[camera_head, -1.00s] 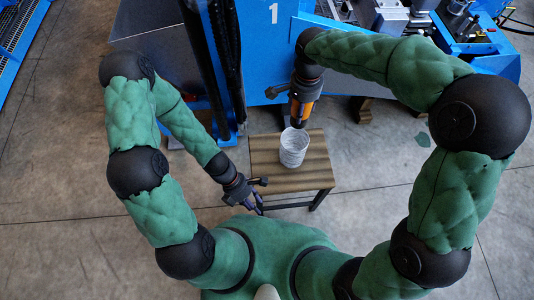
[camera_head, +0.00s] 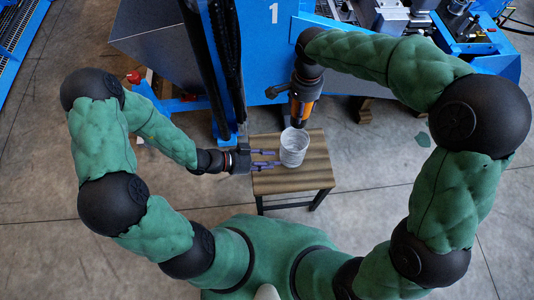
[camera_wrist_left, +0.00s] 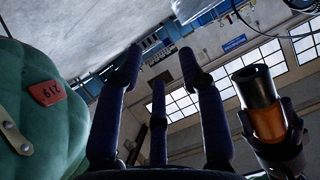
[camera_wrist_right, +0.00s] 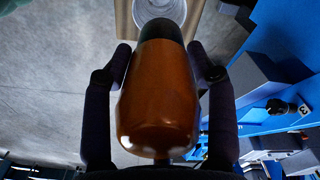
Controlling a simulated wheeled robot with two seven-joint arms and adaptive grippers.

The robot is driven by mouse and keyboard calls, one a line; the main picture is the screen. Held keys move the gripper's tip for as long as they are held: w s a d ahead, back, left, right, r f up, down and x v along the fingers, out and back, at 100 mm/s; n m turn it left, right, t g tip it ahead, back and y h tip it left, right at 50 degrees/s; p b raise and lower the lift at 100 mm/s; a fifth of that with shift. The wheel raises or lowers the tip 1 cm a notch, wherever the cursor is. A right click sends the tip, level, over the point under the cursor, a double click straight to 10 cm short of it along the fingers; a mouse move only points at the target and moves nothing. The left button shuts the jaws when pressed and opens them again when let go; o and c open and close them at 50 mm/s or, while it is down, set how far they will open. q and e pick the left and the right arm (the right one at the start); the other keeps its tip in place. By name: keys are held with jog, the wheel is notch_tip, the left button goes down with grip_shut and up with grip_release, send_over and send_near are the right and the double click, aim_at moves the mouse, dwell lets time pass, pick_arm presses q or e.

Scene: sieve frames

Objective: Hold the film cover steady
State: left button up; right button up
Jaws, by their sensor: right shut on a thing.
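A whitish, translucent cylindrical container (camera_head: 294,147) stands upright on the small wooden table; its top edge also shows in the right wrist view (camera_wrist_right: 158,10). I cannot make out a separate film cover on it. My left gripper (camera_head: 277,158) is open and empty, its fingers pointing at the container's left side, close to it; contact cannot be told. My right gripper (camera_wrist_right: 160,70) is shut on an amber bottle (camera_wrist_right: 158,100) with a dark end, held above the container's upper rim, dark end toward it. The bottle also shows in the left wrist view (camera_wrist_left: 268,120).
The wooden table (camera_head: 318,172) has bare room to the right of and below the container. A blue machine (camera_head: 258,60) with a black column stands behind it. A red knob (camera_head: 134,77) on blue framework is behind my left arm. Concrete floor surrounds the table.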

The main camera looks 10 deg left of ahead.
pick_arm(q)
jog(key=w+d+f+n+t, duration=0.1)
jog(key=w+d+f+n, duration=0.1)
jog(key=w+d, duration=0.5)
jog(key=shift+d+f+n, duration=0.3)
jog(key=shift+d+f, duration=0.55)
jog(key=shift+d, duration=0.1)
grip_shut()
jog(key=shift+s, duration=0.1)
dwell(1.2)
